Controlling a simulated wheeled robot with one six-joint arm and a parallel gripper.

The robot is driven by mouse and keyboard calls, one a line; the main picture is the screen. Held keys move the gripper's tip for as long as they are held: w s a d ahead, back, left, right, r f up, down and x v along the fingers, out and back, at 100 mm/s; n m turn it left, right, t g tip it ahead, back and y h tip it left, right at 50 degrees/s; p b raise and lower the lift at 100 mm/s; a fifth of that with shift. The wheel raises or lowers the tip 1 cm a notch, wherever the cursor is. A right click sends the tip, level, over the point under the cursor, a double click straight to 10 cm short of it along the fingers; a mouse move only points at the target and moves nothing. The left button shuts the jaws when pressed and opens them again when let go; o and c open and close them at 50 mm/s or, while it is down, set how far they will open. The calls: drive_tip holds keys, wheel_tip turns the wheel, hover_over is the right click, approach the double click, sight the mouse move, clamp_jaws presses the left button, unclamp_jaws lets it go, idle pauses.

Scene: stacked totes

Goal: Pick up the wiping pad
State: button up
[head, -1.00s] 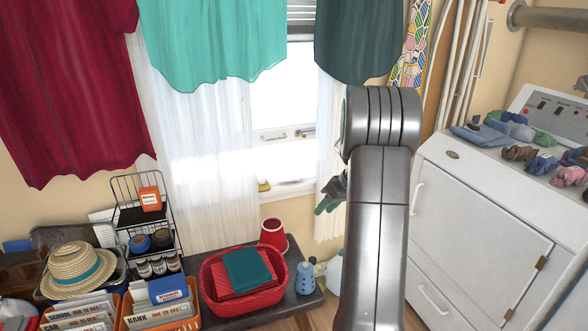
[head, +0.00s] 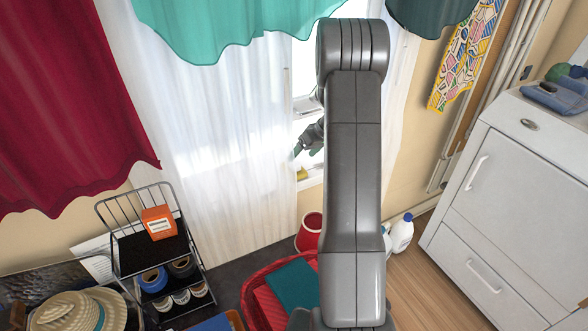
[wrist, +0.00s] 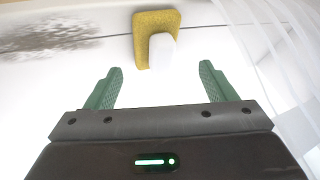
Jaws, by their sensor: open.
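The wiping pad (wrist: 145,22) is yellow with a white block on its face. In the wrist view it is at the top centre, against a white surface, just beyond the fingertips and apart from them. My gripper (wrist: 161,70) has two green fingers spread wide with nothing between them. In the head view a small yellow patch of the pad (head: 303,174) shows at the window sill. My gripper (head: 306,151) is just above it in that picture, partly hidden behind my arm.
A white curtain (head: 215,130) hangs left of the window; curtain folds (wrist: 285,60) also edge the wrist view's right. A grey smear (wrist: 50,36) marks the white surface. Below are a wire rack (head: 150,225) and a red basket (head: 255,290). A white cabinet (head: 520,190) stands at right.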

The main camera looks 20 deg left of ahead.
sight(294, 166)
drive_tip(key=shift+w+a+f, duration=0.1)
drive_tip(key=shift+a, duration=0.15)
drive_tip(key=x, duration=0.4)
drive_tip(key=shift+w+f, duration=0.25)
drive_tip(key=shift+f, duration=0.25)
drive_tip(key=c, duration=1.1)
